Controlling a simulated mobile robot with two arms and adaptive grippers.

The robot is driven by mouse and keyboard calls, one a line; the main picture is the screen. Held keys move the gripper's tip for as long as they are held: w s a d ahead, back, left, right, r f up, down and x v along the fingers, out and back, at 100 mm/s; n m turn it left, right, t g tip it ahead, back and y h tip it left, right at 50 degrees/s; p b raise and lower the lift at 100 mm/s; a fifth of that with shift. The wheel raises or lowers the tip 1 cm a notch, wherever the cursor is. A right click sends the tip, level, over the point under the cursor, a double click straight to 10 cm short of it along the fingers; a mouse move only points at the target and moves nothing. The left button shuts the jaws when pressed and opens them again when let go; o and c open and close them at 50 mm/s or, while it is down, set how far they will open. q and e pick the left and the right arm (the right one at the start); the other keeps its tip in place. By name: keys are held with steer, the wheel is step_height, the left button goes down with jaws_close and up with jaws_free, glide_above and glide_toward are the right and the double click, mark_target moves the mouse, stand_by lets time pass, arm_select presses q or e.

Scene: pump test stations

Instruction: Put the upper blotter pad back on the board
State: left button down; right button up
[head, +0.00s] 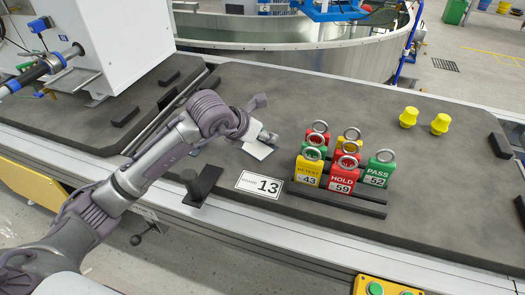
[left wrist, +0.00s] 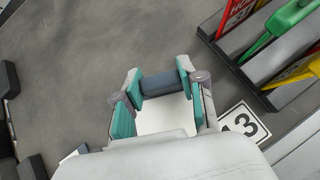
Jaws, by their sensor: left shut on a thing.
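My left gripper (head: 262,138) reaches in over the dark grey work surface. In the left wrist view its teal-padded fingers (left wrist: 158,88) are shut on the blotter pad's dark blue-grey bar (left wrist: 162,83). A pale flat part (left wrist: 168,118) shows below the bar, between the fingers; it also shows in the head view as a white piece (head: 258,150) under the gripper. Whether the pad touches the surface I cannot tell. A small pale edge with blue (left wrist: 76,152) shows at the lower left of the wrist view, mostly hidden. I cannot pick out the board for certain. My right gripper is not in view.
A white placard 13 (head: 263,185) lies front-left of several coloured padlock-like tags, including HOLD (head: 344,178) and PASS (head: 379,170), in a dark rack. A black bracket (head: 202,186) stands left. Two yellow knobs (head: 408,117) sit right. The surface between is clear.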

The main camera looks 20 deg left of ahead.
mark_target(258, 145)
arm_select(q)
steer(key=shift+f+b, duration=0.4)
steer(key=shift+f, duration=2)
steer(key=shift+f, duration=0.1)
steer(key=c, duration=0.7)
jaws_free()
